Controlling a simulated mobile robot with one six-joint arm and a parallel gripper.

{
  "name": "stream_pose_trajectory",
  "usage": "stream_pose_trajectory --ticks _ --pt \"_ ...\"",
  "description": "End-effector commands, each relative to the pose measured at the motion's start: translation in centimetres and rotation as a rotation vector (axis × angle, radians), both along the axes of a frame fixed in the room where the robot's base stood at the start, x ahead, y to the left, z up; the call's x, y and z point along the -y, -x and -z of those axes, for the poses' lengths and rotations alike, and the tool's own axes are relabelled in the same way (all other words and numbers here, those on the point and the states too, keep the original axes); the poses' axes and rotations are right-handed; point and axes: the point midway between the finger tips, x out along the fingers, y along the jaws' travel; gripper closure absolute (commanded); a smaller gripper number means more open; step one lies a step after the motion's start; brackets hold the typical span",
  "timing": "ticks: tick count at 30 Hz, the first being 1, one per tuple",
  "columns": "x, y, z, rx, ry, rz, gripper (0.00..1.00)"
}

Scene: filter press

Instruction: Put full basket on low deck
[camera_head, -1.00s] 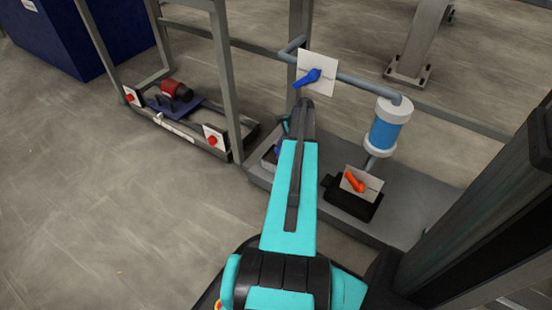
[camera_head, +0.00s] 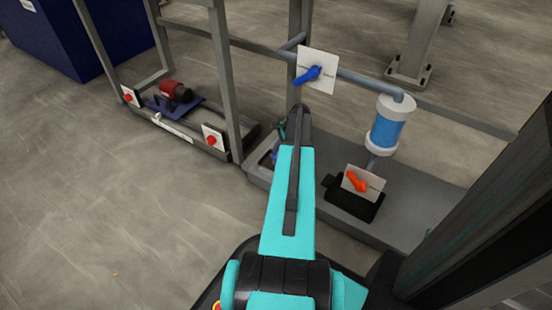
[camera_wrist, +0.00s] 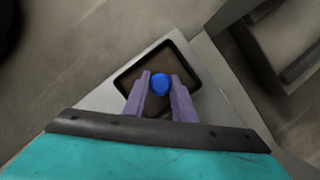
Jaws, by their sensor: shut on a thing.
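The full basket (camera_wrist: 130,76) is a dark-rimmed square box with brown contents and a blue round knob (camera_wrist: 160,84) in the wrist view. My gripper (camera_wrist: 161,82) has its two purple fingers on either side of the knob, shut on it. The low deck (camera_wrist: 99,97) is the pale grey surface around and below the basket; I cannot tell whether the basket touches it. In the head view the low deck (camera_head: 410,205) runs right from behind my arm. My arm hides most of the basket and gripper there.
A blue-handled valve (camera_head: 317,71) is on the pipe above. Frame posts (camera_head: 225,80) and a red-motor pump (camera_head: 173,92) are at left.

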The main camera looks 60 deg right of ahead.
Motion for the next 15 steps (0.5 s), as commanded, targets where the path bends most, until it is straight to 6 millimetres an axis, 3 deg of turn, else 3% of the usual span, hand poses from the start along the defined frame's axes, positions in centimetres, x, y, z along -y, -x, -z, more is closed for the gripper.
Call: stream_pose_trajectory --ticks 13,14,15 --pt "-0.02 -0.08 0.13 0.001 0.0 -0.001 1.0" --pt "-0.03 -0.04 0.26 0.0 0.0 -0.001 0.72" --pt "-0.04 -0.04 0.26 0.0 0.0 -0.001 0.66"
